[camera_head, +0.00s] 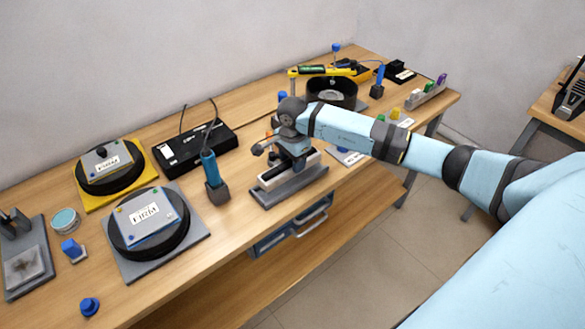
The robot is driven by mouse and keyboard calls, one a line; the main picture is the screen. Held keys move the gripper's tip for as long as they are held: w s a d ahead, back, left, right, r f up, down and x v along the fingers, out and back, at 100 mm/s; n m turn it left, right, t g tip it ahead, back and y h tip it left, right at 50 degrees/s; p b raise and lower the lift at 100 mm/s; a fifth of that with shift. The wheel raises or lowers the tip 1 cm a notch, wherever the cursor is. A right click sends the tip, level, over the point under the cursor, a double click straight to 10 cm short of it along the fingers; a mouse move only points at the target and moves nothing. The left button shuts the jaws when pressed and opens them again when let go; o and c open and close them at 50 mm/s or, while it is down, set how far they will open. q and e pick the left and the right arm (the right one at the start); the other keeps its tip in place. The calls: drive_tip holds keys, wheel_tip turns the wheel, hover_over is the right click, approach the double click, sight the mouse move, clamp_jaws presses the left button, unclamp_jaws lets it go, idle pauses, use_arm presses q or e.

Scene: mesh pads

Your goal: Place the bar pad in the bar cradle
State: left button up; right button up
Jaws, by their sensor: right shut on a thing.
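The bar cradle (290,191) is a long grey base near the front edge of the bench, left of my right arm. A bar-shaped piece with a pale upper side and dark edge, which looks like the bar pad (272,180), is at the cradle, lengthwise along it. I cannot tell whether it rests fully in the cradle or is held slightly above. My right gripper (288,164) points down over the middle of this bar and is shut on it. The gripper's wrist hides part of the contact. My left gripper is out of view.
A blue-handled tool in a dark stand (217,190) is just left of the cradle. A round black pad on a grey plate (191,250) stands further left. A black box (195,149) and black round bowl (331,93) stand behind. Bare wood lies along the front.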

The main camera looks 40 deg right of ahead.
wheel_tip(320, 180, down, 4)
drive_tip(key=shift+r, duration=0.25)
drive_tip(key=shift+f, duration=0.1)
drive_tip(key=shift+f, duration=0.15)
drive_tip(key=o, duration=1.2)
drive_tip(key=shift+c, duration=0.2)
